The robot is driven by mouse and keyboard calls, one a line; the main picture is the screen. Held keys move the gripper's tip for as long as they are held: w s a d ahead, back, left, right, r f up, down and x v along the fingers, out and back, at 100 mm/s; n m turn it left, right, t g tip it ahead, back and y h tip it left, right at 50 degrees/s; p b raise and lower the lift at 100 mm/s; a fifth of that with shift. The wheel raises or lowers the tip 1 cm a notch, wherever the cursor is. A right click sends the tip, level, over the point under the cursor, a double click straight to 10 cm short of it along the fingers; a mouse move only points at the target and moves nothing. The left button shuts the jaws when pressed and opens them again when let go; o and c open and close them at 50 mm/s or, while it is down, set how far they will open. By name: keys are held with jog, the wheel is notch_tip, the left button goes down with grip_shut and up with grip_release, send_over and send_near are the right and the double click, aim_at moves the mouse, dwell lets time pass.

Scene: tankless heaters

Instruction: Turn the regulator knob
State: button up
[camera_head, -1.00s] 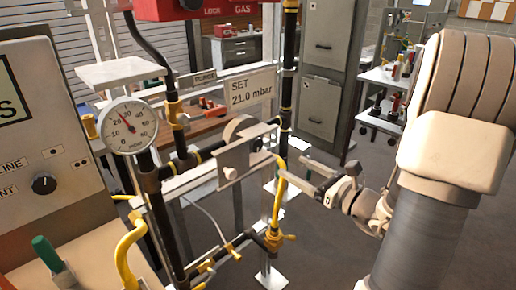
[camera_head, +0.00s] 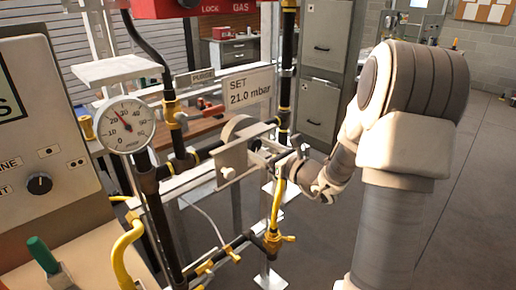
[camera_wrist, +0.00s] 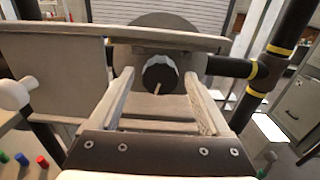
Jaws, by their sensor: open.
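The round pressure gauge (camera_head: 126,126) has a red needle left of top. A sign (camera_head: 248,91) reads SET 21.0 mbar.
A dark vertical pipe with yellow bands (camera_wrist: 272,60) rises on the right. A panel with a black knob (camera_head: 39,184) stands at left. Floor at right is clear.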

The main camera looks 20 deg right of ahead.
jog(key=shift+c, duration=0.2)
grip_shut()
jog(key=shift+f+n+b, duration=0.1)
jog(key=shift+n+b, duration=0.2)
jog(key=shift+b, duration=0.1)
jog(key=n+b, duration=0.3)
jog(key=b, duration=0.1)
jog(key=shift+f+b, duration=0.2)
jog(key=shift+b, duration=0.1)
jog(key=n+b, duration=0.2)
jog(key=b, duration=0.1)
jog(key=shift+d+r+n+b, duration=0.1)
jog(key=shift+r+n+b, duration=0.1)
jog(key=shift+n+b, duration=0.75)
jog(key=shift+r, duration=0.1)
